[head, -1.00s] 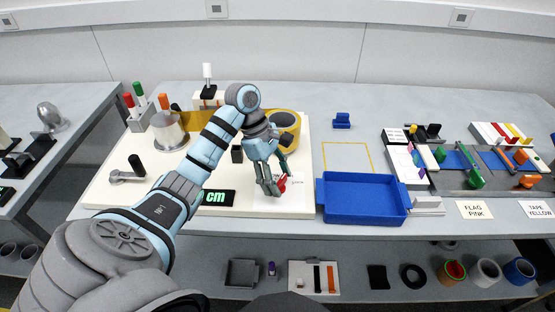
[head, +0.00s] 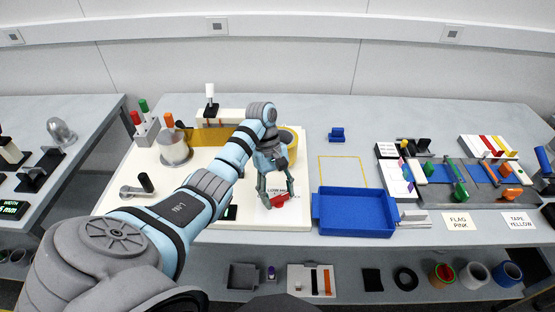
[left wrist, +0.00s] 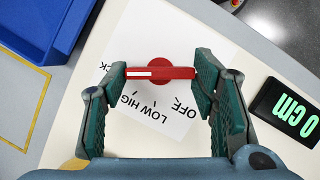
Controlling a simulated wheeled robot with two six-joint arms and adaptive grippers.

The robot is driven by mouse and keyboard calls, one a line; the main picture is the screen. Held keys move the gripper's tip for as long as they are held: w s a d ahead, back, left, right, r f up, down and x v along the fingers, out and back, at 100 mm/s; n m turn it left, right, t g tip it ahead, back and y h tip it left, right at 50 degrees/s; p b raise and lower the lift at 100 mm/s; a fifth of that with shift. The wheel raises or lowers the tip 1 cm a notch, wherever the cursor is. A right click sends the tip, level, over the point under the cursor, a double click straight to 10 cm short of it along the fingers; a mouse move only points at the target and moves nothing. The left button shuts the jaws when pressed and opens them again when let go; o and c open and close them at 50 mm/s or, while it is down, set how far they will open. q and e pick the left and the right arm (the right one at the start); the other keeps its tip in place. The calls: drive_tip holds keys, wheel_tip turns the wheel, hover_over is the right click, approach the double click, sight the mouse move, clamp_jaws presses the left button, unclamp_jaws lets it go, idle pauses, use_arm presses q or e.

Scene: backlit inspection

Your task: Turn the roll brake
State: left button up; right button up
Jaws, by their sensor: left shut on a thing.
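The roll brake is a red knob with a bar handle (left wrist: 158,73) on a white label plate (left wrist: 150,120) printed LOW, HIGH and OFF, with a part-hidden word ending in CK. The white stripe on the bar points left in the left wrist view, toward that word. My left gripper (left wrist: 158,78) has a finger at each end of the bar and is shut on it. In the head view my left gripper (head: 272,198) reaches down over the red knob (head: 279,200). My right gripper is not in view.
A blue tray (head: 354,235) stands right of the white board (head: 135,175). A yellow roll (head: 291,140), a metal cylinder (head: 174,150) and a crank (head: 138,187) are on the board.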

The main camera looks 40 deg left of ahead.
use_arm(q)
drive_tip(key=shift+w, duration=0.1)
drive_tip(key=o, duration=1.2)
drive_tip(key=shift+c, duration=0.2)
